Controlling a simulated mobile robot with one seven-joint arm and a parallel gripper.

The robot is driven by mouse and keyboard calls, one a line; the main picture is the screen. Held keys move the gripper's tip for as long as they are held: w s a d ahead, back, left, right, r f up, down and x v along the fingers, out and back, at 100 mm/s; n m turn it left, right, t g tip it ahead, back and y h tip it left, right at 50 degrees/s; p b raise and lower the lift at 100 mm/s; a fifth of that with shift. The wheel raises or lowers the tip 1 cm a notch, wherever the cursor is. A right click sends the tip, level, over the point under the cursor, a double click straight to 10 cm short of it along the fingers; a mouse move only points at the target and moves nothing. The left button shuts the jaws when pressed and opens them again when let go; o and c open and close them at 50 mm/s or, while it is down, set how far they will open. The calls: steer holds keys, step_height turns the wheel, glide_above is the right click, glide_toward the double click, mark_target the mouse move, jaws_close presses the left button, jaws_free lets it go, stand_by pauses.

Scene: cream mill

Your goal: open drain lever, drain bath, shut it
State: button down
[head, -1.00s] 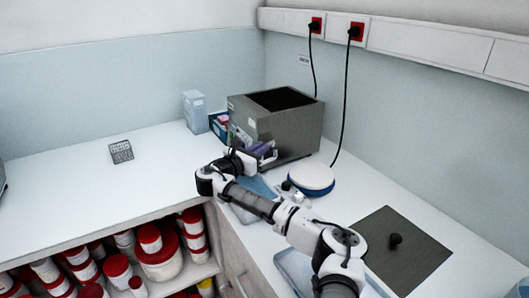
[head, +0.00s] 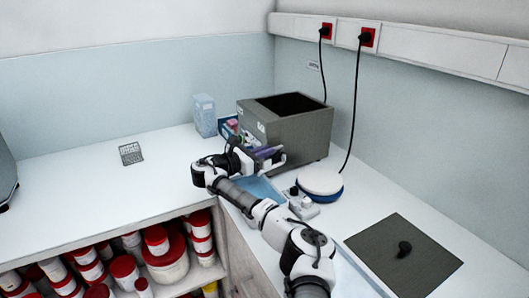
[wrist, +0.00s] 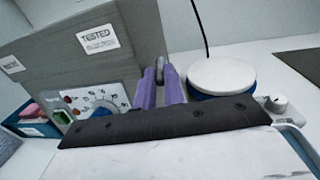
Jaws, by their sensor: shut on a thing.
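The bath is a grey metal box (head: 300,138) with an open, dark top, standing in the counter corner. In the wrist view its side (wrist: 90,50) bears a "TESTED" label and a dial panel (wrist: 100,103). My gripper (head: 273,156) is at the bath's lower front. In the wrist view its purple fingers (wrist: 161,84) are shut on a small grey upright piece (wrist: 160,68), seemingly the drain lever, beside the bath's edge. Most of the lever and any outlet are hidden by the fingers. The water level cannot be seen.
A blue tray (head: 262,190) lies below my gripper. A white round-topped device (head: 320,183) stands close to the right, with a small knobbed unit (head: 300,205). A grey rack (head: 131,153), boxes (head: 204,115) and a dark plate (head: 420,262) also sit on the counter.

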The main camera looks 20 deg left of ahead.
steer(key=c, duration=1.5)
jaws_free()
steer(key=shift+d+r, duration=0.1)
